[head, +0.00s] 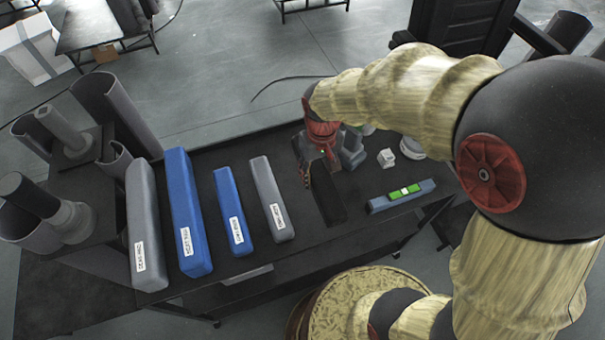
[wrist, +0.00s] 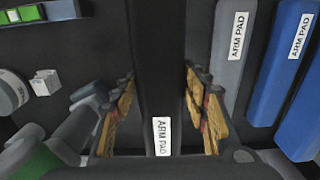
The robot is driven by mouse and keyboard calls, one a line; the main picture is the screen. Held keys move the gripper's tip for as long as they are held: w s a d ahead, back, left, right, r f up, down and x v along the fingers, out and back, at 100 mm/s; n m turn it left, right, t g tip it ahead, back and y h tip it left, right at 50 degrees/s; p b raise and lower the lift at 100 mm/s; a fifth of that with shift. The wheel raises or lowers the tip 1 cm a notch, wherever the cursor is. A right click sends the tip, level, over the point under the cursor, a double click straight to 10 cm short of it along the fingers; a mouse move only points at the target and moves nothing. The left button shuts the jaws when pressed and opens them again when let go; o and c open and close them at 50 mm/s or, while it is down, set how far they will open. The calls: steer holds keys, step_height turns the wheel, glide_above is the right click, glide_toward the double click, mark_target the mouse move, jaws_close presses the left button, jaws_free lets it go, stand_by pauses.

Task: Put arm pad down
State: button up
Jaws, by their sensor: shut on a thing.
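A black arm pad (head: 326,196) with a white "ARM PAD" label lies lengthwise between the fingers of my gripper (head: 318,168). In the wrist view the pad (wrist: 160,60) runs up the middle, with the fingers of my gripper (wrist: 160,112) on either side. My gripper is shut on it. The pad is over the dark table at the right end of a row of pads; whether it touches the surface I cannot tell. A short grey arm pad (head: 270,195) and a short blue arm pad (head: 232,205) lie to its left.
A long blue pad (head: 186,210) and a long grey pad (head: 144,220) lie further left. Grey cylinders and holders (head: 72,140) crowd the table's left end. A blue-grey bar with a green level (head: 402,194) and a small white block (head: 386,158) lie to the right.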

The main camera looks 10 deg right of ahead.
steer(key=w+f, duration=0.2)
steer(key=w+a+f+b, duration=0.1)
steer(key=f, duration=0.1)
steer(key=w+a+f+b, duration=0.1)
steer(key=w+f, duration=0.1)
steer(key=shift+w+a, duration=0.2)
steer(key=shift+w, duration=0.15)
steer(key=shift+w+a+f, duration=0.15)
steer(key=shift+w+f, duration=0.1)
steer(key=shift+f, duration=0.15)
steer(key=shift+w+f+b, duration=0.1)
steer(key=shift+f+b, duration=0.5)
steer(key=shift+f, duration=0.9)
steer(key=shift+f, duration=0.15)
steer(key=o, duration=1.3)
steer(key=shift+c, duration=0.2)
step_height(320, 180, up, 12)
steer(key=p, duration=0.3)
steer(key=shift+r, duration=0.2)
